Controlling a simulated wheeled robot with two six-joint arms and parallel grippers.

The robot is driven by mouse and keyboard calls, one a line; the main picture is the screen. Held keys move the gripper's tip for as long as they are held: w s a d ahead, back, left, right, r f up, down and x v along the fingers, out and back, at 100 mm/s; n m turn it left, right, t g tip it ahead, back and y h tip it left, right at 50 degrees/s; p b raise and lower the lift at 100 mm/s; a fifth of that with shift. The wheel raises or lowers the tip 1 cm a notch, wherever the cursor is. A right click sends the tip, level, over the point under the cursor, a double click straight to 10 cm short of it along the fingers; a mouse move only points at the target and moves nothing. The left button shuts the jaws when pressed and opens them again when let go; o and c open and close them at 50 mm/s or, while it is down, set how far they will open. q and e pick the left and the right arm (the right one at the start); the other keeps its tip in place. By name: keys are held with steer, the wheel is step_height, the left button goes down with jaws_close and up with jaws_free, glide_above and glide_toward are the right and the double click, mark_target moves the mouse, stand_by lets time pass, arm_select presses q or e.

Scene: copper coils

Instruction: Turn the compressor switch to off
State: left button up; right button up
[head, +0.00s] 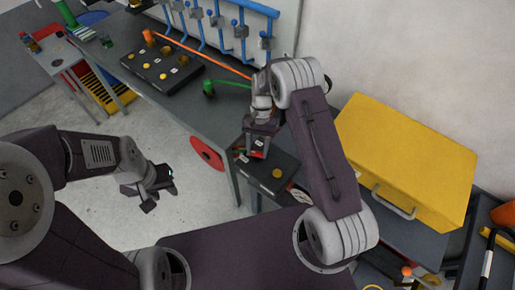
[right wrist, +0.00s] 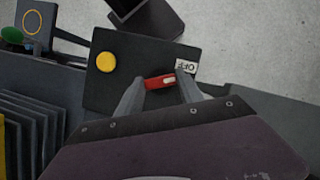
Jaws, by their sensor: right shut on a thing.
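The switch is a small red lever (right wrist: 158,82) with a pale mark, on a dark box (right wrist: 125,90). In the right wrist view it lies nearly level and slightly tilted, its pale-marked end near a white label (right wrist: 186,66) that reads OFF upside down. In the head view the box (head: 268,180) sits on the bench edge below my right gripper (head: 256,153). My right gripper (right wrist: 160,88) is shut on the red switch, its fingers at either end. My left gripper (head: 160,190) hangs empty over the floor, fingers apart.
A yellow button (right wrist: 106,62) is on the same box. A yellow case (head: 405,150) stands on the right. A black panel with yellow buttons (head: 162,62) and blue pipes (head: 225,25) are further back. A red disc (head: 207,154) is on the bench front.

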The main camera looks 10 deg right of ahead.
steer(key=shift+w+n+h, duration=0.1)
steer(key=shift+n+h, duration=0.4)
steer(key=shift+n, duration=1)
steer(key=o, duration=1.4)
steer(key=b+v, duration=0.1)
steer(key=v, duration=0.8)
steer(key=shift+a, duration=0.1)
